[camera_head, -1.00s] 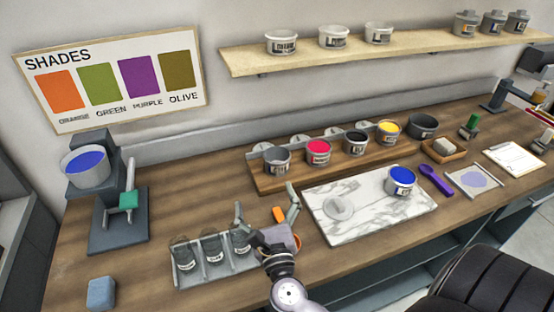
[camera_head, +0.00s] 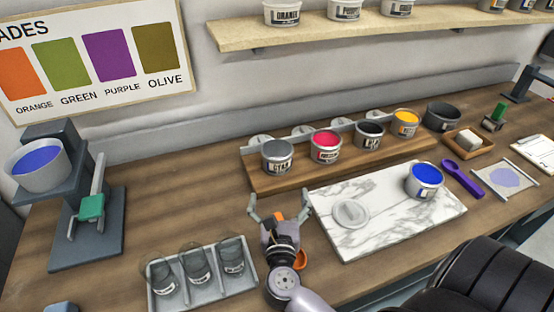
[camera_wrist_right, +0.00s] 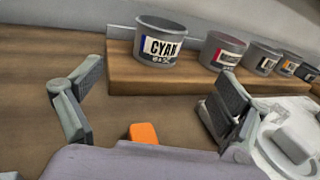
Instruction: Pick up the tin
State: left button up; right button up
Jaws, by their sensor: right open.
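Several tins stand in a row on a wooden rack. The leftmost is the grey tin labelled CYAN (camera_head: 277,165), also large in the right wrist view (camera_wrist_right: 160,48). A tin of blue (camera_head: 425,182) stands upright on the marble slab (camera_head: 385,232). My right gripper (camera_head: 280,200) is open over the bench, in front of the CYAN tin and left of the slab. Its fingers are spread with no tin between them; in the wrist view the gripper (camera_wrist_right: 150,95) faces the rack, the CYAN tin lying beyond the fingertips. My left gripper is not in view.
A tray (camera_head: 205,296) of glass jars lies left of my right gripper. A round white lid (camera_head: 350,213) lies on the slab. The wooden rack (camera_head: 330,172) stands behind. A purple scoop (camera_head: 462,177) lies right of the slab. Bare bench lies left of the rack.

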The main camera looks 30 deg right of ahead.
aim_at(278, 163)
jog(key=p+x, duration=0.3)
jog(key=x, duration=0.7)
jog(key=shift+w+d+r, duration=0.15)
jog(key=shift+w+d, duration=0.1)
jog(key=shift+w, duration=0.05)
jog(key=shift+w+d+r+p, duration=0.2)
jog(key=shift+w+p, duration=0.1)
jog(key=shift+w, duration=0.1)
jog(key=p+x, duration=0.1)
jog(key=x, duration=0.2)
jog(key=shift+w+d+r, duration=0.1)
jog(key=shift+w, duration=0.15)
jog(key=shift+w+d+p, duration=0.3)
jog(key=shift+w, duration=0.15)
jog(key=shift+c, duration=0.4)
jog(key=c, duration=1.6)
